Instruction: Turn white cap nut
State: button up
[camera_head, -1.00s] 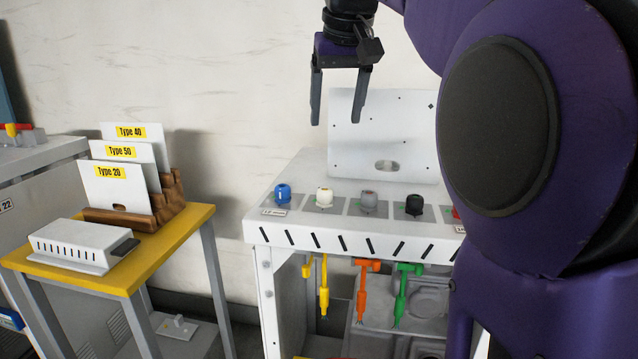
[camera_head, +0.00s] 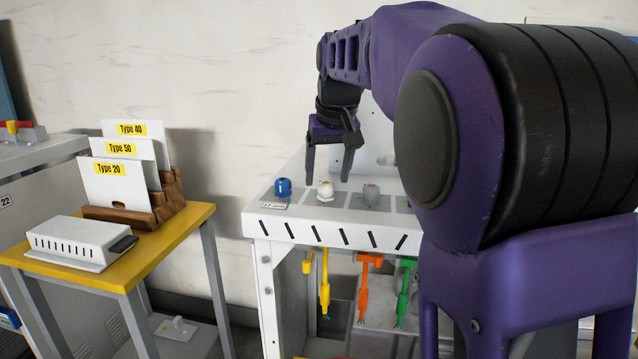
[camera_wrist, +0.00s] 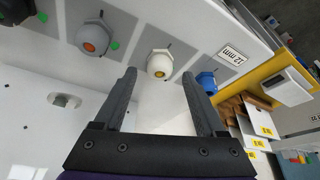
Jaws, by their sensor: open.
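The white cap nut (camera_head: 325,190) sits on the top of the white dispenser bench (camera_head: 330,225), between a blue nut and a grey nut. In the wrist view the white cap nut (camera_wrist: 160,64) shows a yellowish centre and lies just beyond the fingertips, between their lines. My gripper (camera_head: 327,182) points down, with its two fingers apart just above and behind the white nut. It also shows in the wrist view (camera_wrist: 165,75), open and with nothing between the fingers. I see no contact with the nut.
The blue nut (camera_head: 283,187) stands close on the left and the grey nut (camera_head: 370,194) on the right. A yellow-topped table (camera_head: 180,235) with Type cards (camera_head: 108,183) and a white box (camera_head: 68,243) stands at the left. Coloured tools (camera_head: 363,285) hang below the bench front.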

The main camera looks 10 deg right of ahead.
jog(key=shift+x, duration=0.95)
grip_shut()
